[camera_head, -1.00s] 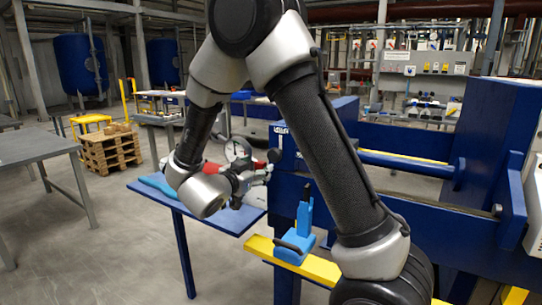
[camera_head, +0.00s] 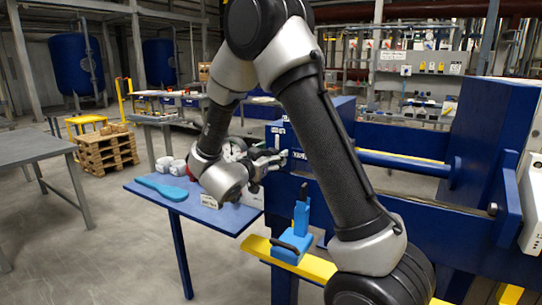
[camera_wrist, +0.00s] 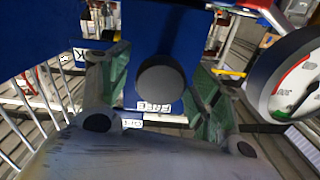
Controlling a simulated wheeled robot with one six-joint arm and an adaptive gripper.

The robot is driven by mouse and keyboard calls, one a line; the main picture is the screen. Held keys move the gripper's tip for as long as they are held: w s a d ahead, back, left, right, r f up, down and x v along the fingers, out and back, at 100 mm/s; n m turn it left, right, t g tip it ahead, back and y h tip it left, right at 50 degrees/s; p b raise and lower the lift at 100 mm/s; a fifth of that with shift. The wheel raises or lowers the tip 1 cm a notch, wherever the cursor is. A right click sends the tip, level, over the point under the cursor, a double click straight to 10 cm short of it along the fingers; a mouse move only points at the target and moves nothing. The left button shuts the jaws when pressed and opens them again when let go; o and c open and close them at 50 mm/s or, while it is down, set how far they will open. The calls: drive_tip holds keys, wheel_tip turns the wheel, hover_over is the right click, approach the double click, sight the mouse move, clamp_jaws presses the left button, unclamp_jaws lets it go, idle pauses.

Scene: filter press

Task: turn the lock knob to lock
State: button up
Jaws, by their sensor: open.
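A dark round knob (camera_wrist: 163,82) shows face-on in the middle of the wrist view, in front of a blue surface with small labels. My gripper (camera_wrist: 158,90) has its two green-padded fingers spread, one on each side of the knob with visible gaps. I cannot tell how far the fingertips reach along it. In the head view my gripper (camera_head: 278,160) is at the left end of the blue press frame (camera_head: 425,205). The knob cannot be made out there. Its lock position cannot be read.
A dial gauge (camera_wrist: 298,82) stands close to the right of my gripper in the wrist view. Below my wrist is a blue side table (camera_head: 225,217) with a blue flat tool (camera_head: 162,188). A light-blue handled fixture (camera_head: 297,232) sits on a yellow beam (camera_head: 322,268).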

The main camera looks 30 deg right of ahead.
drive_tip(key=c, duration=1.1)
drive_tip(key=shift+o, duration=0.2)
drive_tip(key=shift+m, duration=0.3)
drive_tip(key=m, duration=0.3)
drive_tip(key=shift+m, duration=0.3)
drive_tip(key=m, duration=0.4)
drive_tip(key=shift+s+f+m, duration=0.1)
drive_tip(key=shift+m, duration=0.2)
drive_tip(key=m, duration=0.4)
drive_tip(key=shift+d+f+m, duration=0.1)
drive_tip(key=shift+f+m, duration=0.05)
drive_tip(key=shift+m, duration=2.35)
